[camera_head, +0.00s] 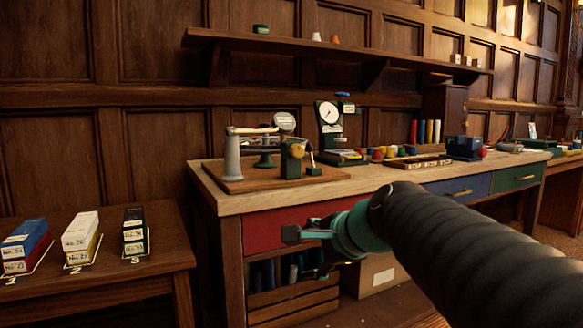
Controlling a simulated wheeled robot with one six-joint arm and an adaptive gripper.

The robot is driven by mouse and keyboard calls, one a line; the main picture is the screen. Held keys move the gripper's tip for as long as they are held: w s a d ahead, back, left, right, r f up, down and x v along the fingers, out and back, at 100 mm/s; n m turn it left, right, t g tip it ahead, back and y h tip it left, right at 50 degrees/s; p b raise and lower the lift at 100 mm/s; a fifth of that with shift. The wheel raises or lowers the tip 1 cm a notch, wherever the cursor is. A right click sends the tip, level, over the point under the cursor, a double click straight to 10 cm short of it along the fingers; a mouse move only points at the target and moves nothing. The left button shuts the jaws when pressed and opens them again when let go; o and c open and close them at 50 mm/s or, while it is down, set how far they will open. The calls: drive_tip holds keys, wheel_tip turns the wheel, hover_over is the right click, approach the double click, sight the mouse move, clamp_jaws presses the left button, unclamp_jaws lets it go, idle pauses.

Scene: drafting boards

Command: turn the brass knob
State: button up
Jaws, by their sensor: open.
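A round brass-coloured knob (297,151) sits on a dark green upright block of a small apparatus. The apparatus stands on a wooden base board (240,181) at the left part of the bench. My gripper (303,238) is open and empty. It is in front of the red drawer (262,226), below the bench top and well below the knob, apart from it. My dark ribbed arm comes in from the lower right. The far side of the knob is hidden.
The wooden bench (385,184) also holds a dial gauge stand (328,124), several coloured spools and a blue device (465,147). A side table (110,262) with labelled boxes stands at the left. A shelf (290,42) runs above the bench.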

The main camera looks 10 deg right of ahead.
drive_tip(key=w+d+r+m+t+y+b, duration=0.1)
drive_tip(key=w+d+r+m+t+b, duration=0.1)
drive_tip(key=w+r+m, duration=0.3)
drive_tip(key=w+d+r+m+t+b, duration=0.1)
drive_tip(key=w+d+r+m+t, duration=0.15)
drive_tip(key=w+m, duration=0.4)
drive_tip(key=m+t+b, duration=0.2)
drive_tip(key=m+t, duration=0.1)
drive_tip(key=m, duration=0.5)
approach(299, 151)
drive_tip(key=p+x, duration=0.1)
drive_tip(key=x, duration=0.8)
drive_tip(key=shift+p, duration=0.3)
drive_tip(key=shift+c, duration=0.2)
drive_tip(key=c, duration=1.1)
